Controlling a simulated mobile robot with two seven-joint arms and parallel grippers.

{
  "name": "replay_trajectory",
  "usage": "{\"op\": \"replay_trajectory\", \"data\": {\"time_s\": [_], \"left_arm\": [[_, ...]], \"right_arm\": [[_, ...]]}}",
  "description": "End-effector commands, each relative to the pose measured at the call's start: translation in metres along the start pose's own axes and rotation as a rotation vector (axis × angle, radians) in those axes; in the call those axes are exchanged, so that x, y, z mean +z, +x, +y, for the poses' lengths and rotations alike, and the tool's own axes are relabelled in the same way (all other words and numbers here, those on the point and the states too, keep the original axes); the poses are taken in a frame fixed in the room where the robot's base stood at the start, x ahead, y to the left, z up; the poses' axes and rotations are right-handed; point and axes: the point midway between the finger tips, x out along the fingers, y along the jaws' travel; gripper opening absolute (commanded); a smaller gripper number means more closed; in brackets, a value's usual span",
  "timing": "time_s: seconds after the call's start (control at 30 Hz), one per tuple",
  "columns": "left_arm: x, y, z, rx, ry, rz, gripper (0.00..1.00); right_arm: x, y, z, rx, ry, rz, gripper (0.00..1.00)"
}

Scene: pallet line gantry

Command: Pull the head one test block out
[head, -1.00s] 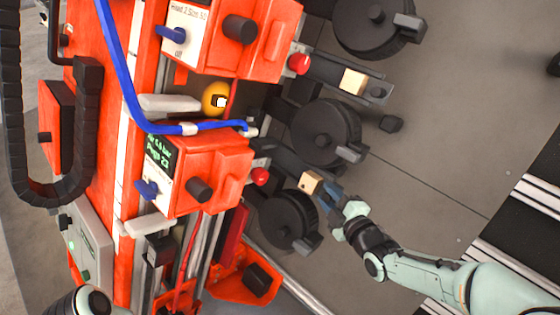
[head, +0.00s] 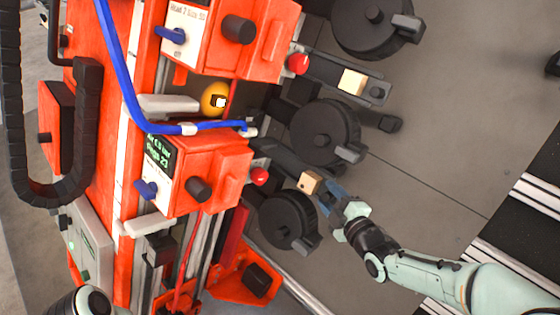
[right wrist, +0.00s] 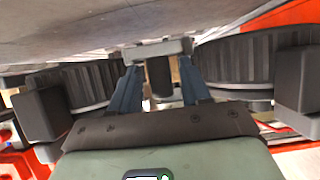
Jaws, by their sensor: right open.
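The near test block (head: 310,182) is a small tan wooden cube with a dark hole. It sits at the outer end of the dark arm below the lower orange head (head: 215,175). My right gripper (head: 328,196) is open, with its blue fingers at the outer end of that arm, close beside the block. Whether the fingers touch it I cannot tell. In the right wrist view the two blue fingers (right wrist: 158,88) stand apart with a dark cylinder between them; the block is not clearly visible there. My left gripper is out of view.
A second tan block (head: 352,81) sits on the arm of the upper orange head (head: 235,38). Black round reels (head: 325,133) flank the arms closely. A blue hose (head: 116,75) runs along the left.

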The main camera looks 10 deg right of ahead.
Motion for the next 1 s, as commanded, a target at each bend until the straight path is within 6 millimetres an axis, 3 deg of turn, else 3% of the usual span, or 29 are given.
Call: {"op": "replay_trajectory", "data": {"time_s": [0.17,1.0], "left_arm": [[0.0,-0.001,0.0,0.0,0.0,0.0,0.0],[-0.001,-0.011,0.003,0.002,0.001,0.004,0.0]], "right_arm": [[0.0,-0.006,0.001,0.001,0.0,0.001,0.47],[-0.001,-0.073,0.001,0.002,-0.001,0.001,0.47]]}}
